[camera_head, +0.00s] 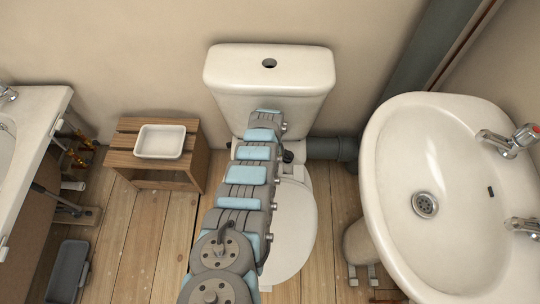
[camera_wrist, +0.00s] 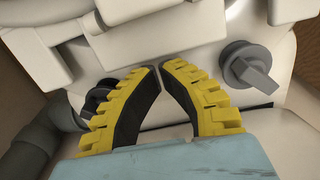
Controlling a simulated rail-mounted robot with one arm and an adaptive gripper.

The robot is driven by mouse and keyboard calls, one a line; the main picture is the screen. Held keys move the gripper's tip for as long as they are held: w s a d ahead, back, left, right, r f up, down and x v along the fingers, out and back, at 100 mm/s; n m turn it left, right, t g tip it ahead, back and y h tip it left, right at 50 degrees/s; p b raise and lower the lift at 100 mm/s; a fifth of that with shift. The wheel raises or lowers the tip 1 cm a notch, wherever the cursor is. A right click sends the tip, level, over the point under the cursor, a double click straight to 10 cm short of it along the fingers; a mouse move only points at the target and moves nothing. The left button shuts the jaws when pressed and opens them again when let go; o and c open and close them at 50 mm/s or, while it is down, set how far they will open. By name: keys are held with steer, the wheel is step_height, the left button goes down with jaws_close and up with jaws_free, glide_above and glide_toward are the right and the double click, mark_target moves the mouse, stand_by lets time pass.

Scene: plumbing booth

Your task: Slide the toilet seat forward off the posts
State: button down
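The toilet seat (camera_head: 291,225) is white and lies on the toilet bowl in front of the cistern (camera_head: 270,80). My arm covers its left part and most of its rear edge in the head view. My gripper (camera_wrist: 161,67) has yellow ribbed fingers with black inner pads. The fingertips nearly meet, with nothing visible between them. A dark winged knob (camera_wrist: 248,68) stands right of the fingers, apart from them. A second dark knob (camera_wrist: 100,95) is partly hidden behind the left finger; I cannot tell whether they touch. In the head view my gripper is hidden by the arm.
A grey waste pipe (camera_head: 328,149) runs right from behind the toilet, and also shows in the wrist view (camera_wrist: 30,150). A basin (camera_head: 440,160) stands close on the right. A wooden stool (camera_head: 185,174) with a white tray (camera_head: 160,154) is left. Floorboards (camera_head: 150,235) between are clear.

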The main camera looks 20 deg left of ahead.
steer(key=shift+s+d+r+p, duration=0.2)
steer(key=shift+s+r+p, duration=0.1)
steer(key=shift+s+p, duration=0.4)
steer(key=shift+s+d+f, duration=0.1)
steer(key=shift+s+d, duration=0.05)
steer(key=shift+d, duration=0.05)
steer(key=shift+s+d, duration=0.1)
steer(key=shift+s, duration=0.45)
steer(key=shift+s+d, duration=0.1)
steer(key=shift+s, duration=0.15)
